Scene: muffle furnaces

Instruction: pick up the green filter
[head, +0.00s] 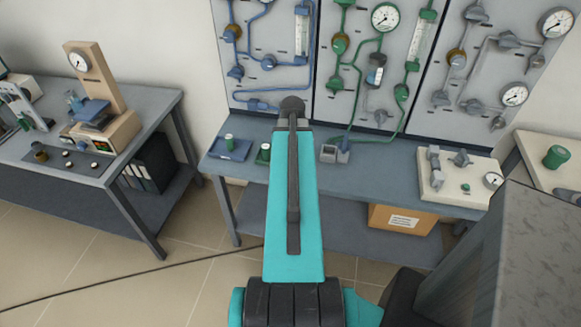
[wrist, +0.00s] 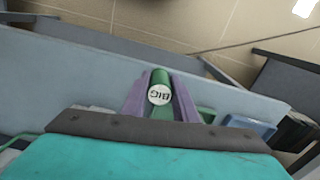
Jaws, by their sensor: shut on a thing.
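In the wrist view, a green filter (wrist: 161,77), a cylinder with a white round end marked "BIG", sits between the two purple fingers of my gripper (wrist: 160,92). The fingers press on it from both sides. Another green cylinder with a pale top (head: 229,140) stands on a blue tray (head: 240,152) on the bench. A small green object (head: 264,153) shows just left of my arm.
The grey bench (head: 385,172) runs below wall panels with pipes and gauges. A small grey device (head: 335,152) stands right of my arm, and a pale valve block (head: 450,180) lies farther right. A green container (head: 556,156) stands at far right. A side table (head: 160,105) holds instruments.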

